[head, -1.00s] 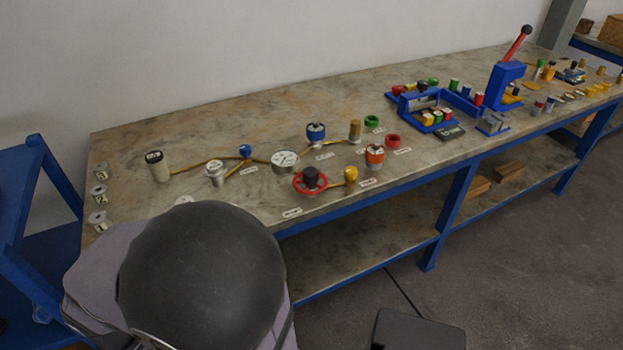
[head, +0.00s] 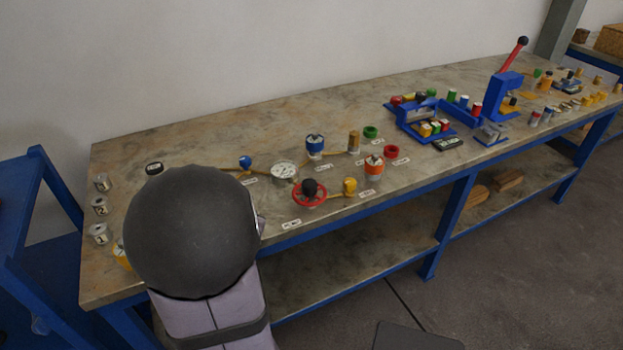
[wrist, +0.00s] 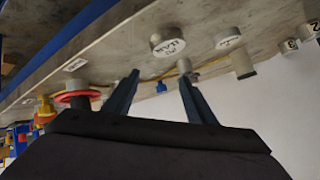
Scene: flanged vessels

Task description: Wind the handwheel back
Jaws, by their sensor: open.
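The red handwheel (head: 309,193) with a dark hub sits near the bench's front edge in the head view. It also shows in the wrist view (wrist: 77,97), left of my fingers. My gripper (wrist: 159,76) is open and empty, its two dark fingers apart. The handwheel is outside the gap between them. In the head view my gripper is hidden behind my round dark arm link. A yellow fitting (head: 349,187) stands just right of the handwheel.
A round gauge (head: 284,171), a blue-topped vessel (head: 315,146) and an orange-banded vessel (head: 374,167) stand close around the handwheel. Numbered spools (head: 99,206) line the left end. A blue press (head: 502,95) stands farther right.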

